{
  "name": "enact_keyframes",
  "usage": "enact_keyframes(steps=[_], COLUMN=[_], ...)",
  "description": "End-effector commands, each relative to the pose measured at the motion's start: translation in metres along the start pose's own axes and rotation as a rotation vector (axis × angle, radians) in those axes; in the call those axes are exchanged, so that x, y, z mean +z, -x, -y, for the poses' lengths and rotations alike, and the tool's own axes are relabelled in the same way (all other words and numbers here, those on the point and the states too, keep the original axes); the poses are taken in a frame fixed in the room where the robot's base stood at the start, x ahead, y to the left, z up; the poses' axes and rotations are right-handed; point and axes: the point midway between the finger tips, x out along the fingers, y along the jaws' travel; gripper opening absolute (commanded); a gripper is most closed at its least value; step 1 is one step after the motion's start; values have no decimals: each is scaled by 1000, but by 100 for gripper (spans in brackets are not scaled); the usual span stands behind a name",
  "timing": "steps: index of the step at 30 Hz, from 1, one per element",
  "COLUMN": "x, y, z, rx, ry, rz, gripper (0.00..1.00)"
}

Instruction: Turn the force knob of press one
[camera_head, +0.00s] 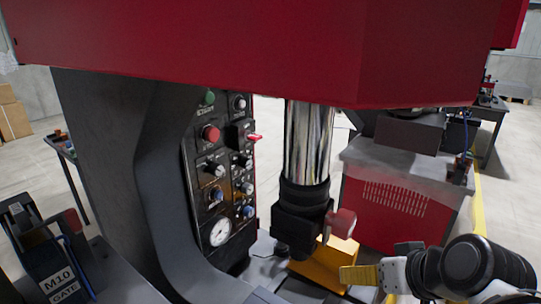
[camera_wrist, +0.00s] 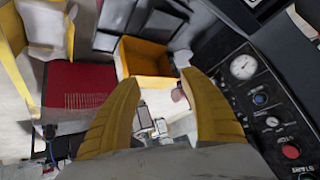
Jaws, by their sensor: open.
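The press has a red head (camera_head: 250,50) and a dark control panel (camera_head: 225,165), which also shows at the right of the wrist view (camera_wrist: 262,85). The panel carries a round gauge (camera_head: 220,232), several small grey and blue knobs and a red button (camera_head: 211,133). The gauge also shows in the wrist view (camera_wrist: 243,67), with a blue knob (camera_wrist: 260,98) below it. Labels are too small to read, so I cannot tell which knob is the force knob. My gripper (camera_head: 348,275) is at the lower right, apart from the panel. Its yellow fingers (camera_wrist: 160,82) are spread and empty.
A chrome ram (camera_head: 308,140) with a dark tool stands between the panel and my gripper. A yellow bin (camera_head: 325,262) lies beyond my fingers. A red cabinet (camera_head: 395,205) stands behind at right. A block marked M10 GATE (camera_head: 62,284) is at lower left.

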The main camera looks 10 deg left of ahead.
Motion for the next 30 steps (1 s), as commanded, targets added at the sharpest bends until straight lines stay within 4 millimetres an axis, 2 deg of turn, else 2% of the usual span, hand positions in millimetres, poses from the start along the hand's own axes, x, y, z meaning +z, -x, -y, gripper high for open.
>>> enact_keyframes(steps=[8,15,18,22,30], x=[-82,-175,-200,-220,-233], y=[-39,-84,-97,-107,-121], z=[58,117,131,140,154], rx=[-274,-563,-640,-693,-713], ry=[135,283,323,350,362], rz=[-128,-400,-521,-633,-687], gripper=[52,52,52,52,52])
